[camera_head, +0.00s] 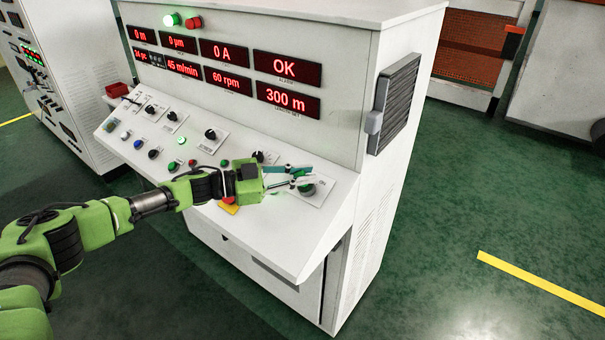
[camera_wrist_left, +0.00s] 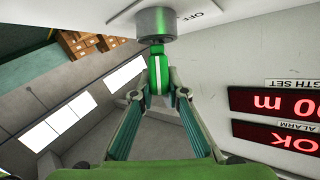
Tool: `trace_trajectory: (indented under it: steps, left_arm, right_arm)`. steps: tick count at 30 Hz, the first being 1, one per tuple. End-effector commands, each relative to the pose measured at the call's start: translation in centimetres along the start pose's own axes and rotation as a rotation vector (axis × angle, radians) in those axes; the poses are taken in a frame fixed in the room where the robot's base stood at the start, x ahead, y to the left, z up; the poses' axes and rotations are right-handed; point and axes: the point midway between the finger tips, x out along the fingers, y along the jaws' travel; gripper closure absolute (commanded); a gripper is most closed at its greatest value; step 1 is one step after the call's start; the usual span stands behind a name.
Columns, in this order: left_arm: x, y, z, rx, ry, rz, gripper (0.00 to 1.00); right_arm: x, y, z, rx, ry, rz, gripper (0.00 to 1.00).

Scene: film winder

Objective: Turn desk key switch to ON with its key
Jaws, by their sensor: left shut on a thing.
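The desk key switch shows as a grey metal cylinder (camera_wrist_left: 156,22) at the top of the left wrist view, with a plate lettered "OFF" beside it. A green key (camera_wrist_left: 158,75) with a white stripe stands between my fingertips, its narrow end at the cylinder; how deep it sits I cannot tell. My left gripper (camera_wrist_left: 161,92) is shut on the key's head. In the head view my left gripper (camera_head: 302,177) is at the right end of the sloped desk panel, over the switch plate (camera_head: 318,190), and covers much of the switch. My right gripper is not in view.
The white control desk (camera_head: 270,235) carries several knobs and buttons left of the gripper. Red displays (camera_head: 287,66) stand on the upright face behind it. A black vent with a grey handle (camera_head: 374,122) is on the right side.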

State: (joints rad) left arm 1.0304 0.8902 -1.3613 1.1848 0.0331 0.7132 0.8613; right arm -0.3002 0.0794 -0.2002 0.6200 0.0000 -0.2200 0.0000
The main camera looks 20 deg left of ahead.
Motion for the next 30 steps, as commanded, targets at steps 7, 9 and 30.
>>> trace_trajectory:
  steps: [7, 9, 30]
  left_arm:
    - [0.0, 0.0, 0.1, 0.021, -0.001, 0.046, 1.00]
    - [0.0, 0.1, 0.1, 0.021, -0.001, 0.046, 1.00]
    - [-3.5, -0.2, 0.1, 0.021, -0.004, 0.041, 0.67]
  right_arm:
    - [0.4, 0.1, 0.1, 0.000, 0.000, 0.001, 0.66]
    - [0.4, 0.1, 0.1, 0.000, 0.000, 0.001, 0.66]
    - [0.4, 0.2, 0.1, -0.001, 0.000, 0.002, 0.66]
